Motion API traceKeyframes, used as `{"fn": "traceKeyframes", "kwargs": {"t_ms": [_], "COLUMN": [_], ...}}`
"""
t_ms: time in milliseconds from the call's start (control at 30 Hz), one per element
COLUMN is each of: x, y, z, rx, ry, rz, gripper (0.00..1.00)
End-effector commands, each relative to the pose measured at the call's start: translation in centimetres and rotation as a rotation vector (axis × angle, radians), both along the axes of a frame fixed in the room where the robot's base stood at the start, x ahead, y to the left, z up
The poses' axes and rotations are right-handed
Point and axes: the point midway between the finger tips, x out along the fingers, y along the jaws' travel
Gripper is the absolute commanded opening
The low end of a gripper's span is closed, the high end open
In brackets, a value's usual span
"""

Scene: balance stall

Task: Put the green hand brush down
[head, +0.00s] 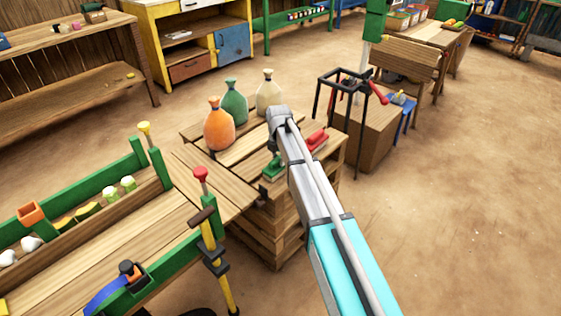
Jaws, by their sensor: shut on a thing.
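The green hand brush (273,170) is at the front of the wooden pallet stack (262,214), just left of my arm. My gripper (272,155) is mostly hidden by my arm; the small dark part that shows is at the top of the brush, and it is shut on it. The brush is at or very close to the pallet top; I cannot tell whether it touches the boards. A red brush-like thing (318,138) lies on the same stack, right of my arm.
Orange (218,127), green (235,103) and cream (269,92) sacks stand at the back of the stack. A green-edged workbench (150,235) is close on the left. A black frame (345,85) stands on a box at the right. Open sandy floor lies right of my arm.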

Motion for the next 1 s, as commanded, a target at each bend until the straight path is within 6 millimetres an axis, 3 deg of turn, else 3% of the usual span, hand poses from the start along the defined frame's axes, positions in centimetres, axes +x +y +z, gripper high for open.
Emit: {"fn": "traceKeyframes", "kwargs": {"t_ms": [300,333,500,1000], "x": [0.01,0.01,0.01,0.02], "y": [-0.03,-0.03,-0.03,-0.07], "z": [-0.36,-0.28,-0.23,0.02], "rx": [0.0,0.0,0.0,0.0], "ry": [0.0,0.0,0.0,0.0], "rz": [0.0,0.0,-0.001,-0.001], "gripper": [0.0,0.37,0.68,0.68]}}
